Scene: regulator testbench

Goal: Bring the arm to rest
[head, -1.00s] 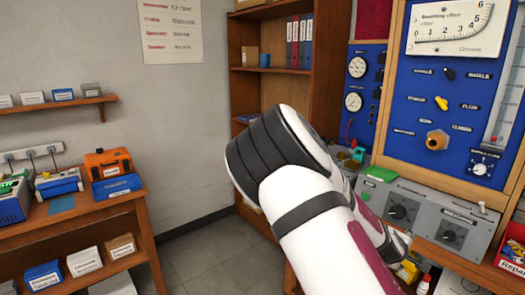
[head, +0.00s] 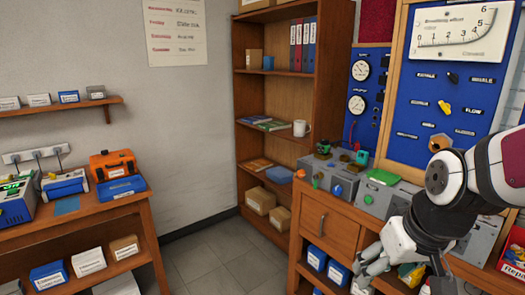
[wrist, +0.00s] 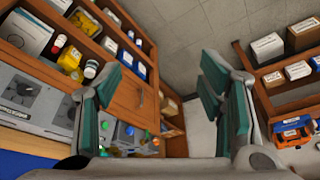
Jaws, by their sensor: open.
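My arm (head: 440,205), white with black joints and a magenta panel, reaches in from the right edge of the head view. It is folded in front of the test bench. My gripper (head: 370,266) hangs low at the arm's end, in front of the bench's lower shelves. In the wrist view my gripper (wrist: 160,78) has its two teal-padded fingers wide apart. Nothing is between them but the view of the drawer front and floor beyond. The arm hides part of the bench's grey control boxes and lower shelf.
The wooden bench (head: 328,224) with its blue gauge panel (head: 445,100) stands close at right. The grey floor (head: 205,262) between is clear.

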